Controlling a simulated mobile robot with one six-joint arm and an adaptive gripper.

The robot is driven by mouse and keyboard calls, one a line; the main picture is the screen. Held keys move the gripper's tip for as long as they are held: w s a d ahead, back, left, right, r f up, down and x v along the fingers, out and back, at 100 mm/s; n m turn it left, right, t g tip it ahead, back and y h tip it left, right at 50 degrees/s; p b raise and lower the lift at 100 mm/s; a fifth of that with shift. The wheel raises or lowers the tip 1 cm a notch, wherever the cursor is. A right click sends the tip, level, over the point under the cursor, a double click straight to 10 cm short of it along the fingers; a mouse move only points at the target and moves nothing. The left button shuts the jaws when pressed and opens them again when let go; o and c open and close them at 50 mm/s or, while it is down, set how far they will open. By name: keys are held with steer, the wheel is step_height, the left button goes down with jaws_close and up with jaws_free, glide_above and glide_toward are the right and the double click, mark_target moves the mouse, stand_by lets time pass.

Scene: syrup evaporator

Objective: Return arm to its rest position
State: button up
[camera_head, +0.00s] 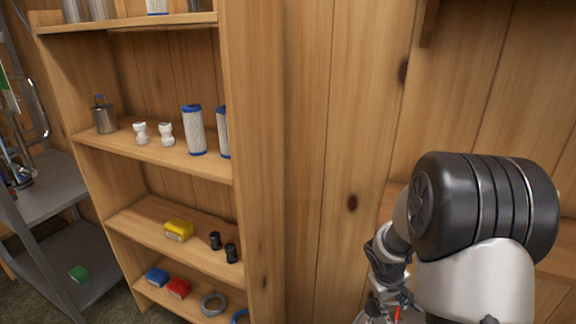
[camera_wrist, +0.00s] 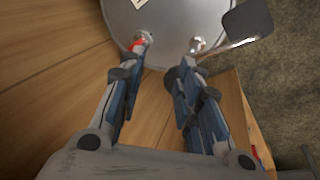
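My arm shows at the right of the head view, bent in front of the wooden wall, with its large black joint nearest the camera. My gripper (camera_head: 392,300) hangs below that joint, low and close to the wall, partly cut off by the picture's bottom edge. In the wrist view my gripper (camera_wrist: 168,42) has its two fingers apart, with a clear gap between the tips and nothing seen held there. A round grey surface shows past the fingertips; I cannot tell what it is or how far below it lies.
A wooden shelf unit (camera_head: 262,180) stands left of my arm. It holds blue-capped filters (camera_head: 194,130), a metal can (camera_head: 105,118), a yellow box (camera_head: 178,230) and smaller parts. A grey metal table (camera_head: 50,185) is farther left. The plank wall (camera_head: 345,120) is behind my arm.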

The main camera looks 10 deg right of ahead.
steer(key=s+a+v, duration=0.1)
steer(key=v, duration=1)
steer(key=s+a+r+t+y, duration=0.1)
steer(key=s+a+r, duration=0.5)
steer(key=s+a, duration=0.2)
steer(key=s+a+r+m+t+y, duration=0.1)
steer(key=s+a+r+t+y, duration=0.1)
steer(key=s+a+r, duration=0.4)
steer(key=s+a, duration=0.2)
steer(key=s, duration=0.3)
steer(key=shift+s+m, duration=0.25)
steer(key=shift+m, duration=0.05)
